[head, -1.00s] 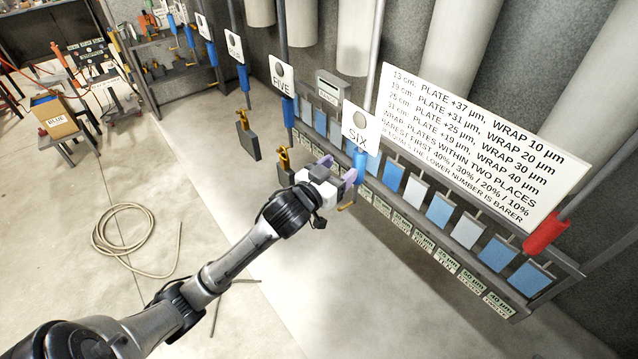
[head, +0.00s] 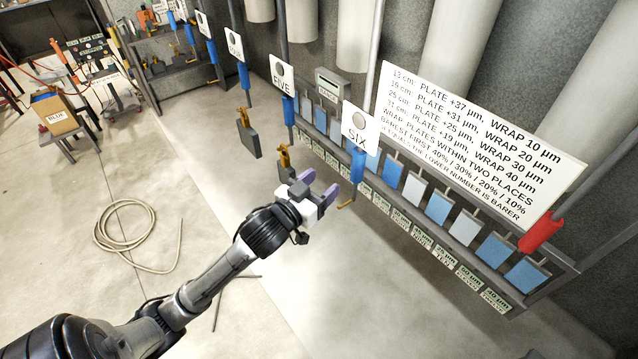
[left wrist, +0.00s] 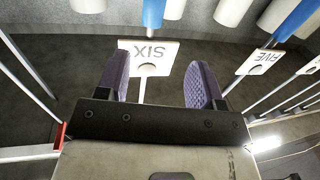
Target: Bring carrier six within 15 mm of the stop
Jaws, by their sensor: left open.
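Carrier six hangs as a rod with a white SIX sign (head: 361,127), a blue sleeve (head: 357,165) below it and a brass hook (head: 346,205) at its foot. My left gripper (head: 321,189) is open and empty, its purple fingers just left of and below the blue sleeve, apart from it. In the left wrist view the SIX sign (left wrist: 160,50) appears upside down beyond the open fingers (left wrist: 160,85). My right gripper is not in view.
Carrier five (head: 283,75) hangs to the left; a grey plate on a brass hook (head: 285,165) is close behind my left gripper.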

